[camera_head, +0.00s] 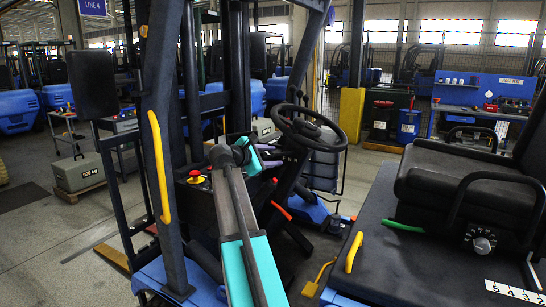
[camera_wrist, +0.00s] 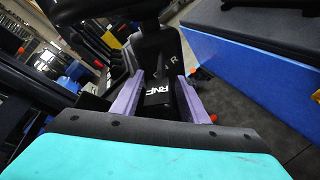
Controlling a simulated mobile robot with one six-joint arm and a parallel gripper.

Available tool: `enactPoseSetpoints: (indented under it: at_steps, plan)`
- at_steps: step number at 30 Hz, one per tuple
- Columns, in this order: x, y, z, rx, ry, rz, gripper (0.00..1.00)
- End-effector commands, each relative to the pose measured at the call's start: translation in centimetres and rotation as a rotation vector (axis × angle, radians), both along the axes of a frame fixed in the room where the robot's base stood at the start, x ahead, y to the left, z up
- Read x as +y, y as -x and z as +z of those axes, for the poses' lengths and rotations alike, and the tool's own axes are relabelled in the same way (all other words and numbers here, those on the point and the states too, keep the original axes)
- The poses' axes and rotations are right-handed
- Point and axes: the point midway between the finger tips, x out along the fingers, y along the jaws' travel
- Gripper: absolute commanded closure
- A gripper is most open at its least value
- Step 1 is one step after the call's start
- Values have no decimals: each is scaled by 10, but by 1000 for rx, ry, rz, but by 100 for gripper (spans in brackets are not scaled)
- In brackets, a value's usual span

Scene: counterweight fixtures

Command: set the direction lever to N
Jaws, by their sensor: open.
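A black part with white letters that look like R, N and F (camera_wrist: 158,96) shows between my fingers in the wrist view. I cannot make out the direction lever itself or its setting. A small orange-red tip (camera_wrist: 213,118) shows just right of my right finger. My gripper (camera_wrist: 157,88) has two purple fingers, spread apart on either side of the lettered part. I see no clear contact. In the head view my gripper (camera_head: 268,154) is beside the steering column, left of and below the black steering wheel (camera_head: 310,128), partly hidden by my arm.
An orange-red handle (camera_head: 281,210) is low on the column. A red stop button (camera_head: 195,174) is left of my arm. The black seat (camera_head: 470,180) and its blue-sided base stand at the right. A mast post with a yellow grab bar (camera_head: 159,166) stands at the left.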

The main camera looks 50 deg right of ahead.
Motion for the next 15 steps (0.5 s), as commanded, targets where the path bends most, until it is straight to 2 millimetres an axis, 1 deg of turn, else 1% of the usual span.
enactPoseSetpoints:
  at_steps: [7, 8, 12, 14, 15]
  plan:
    - [-1, 0, 0, 0, 0, 0, 60]
    - [-1, 0, 0, 0, -1, -1, 63]
    - [-1, 1, 0, 0, 0, -1, 87]
    - [-1, 1, 0, 0, 0, -1, 97]
    - [-1, 1, 0, 0, 0, -1, 100]
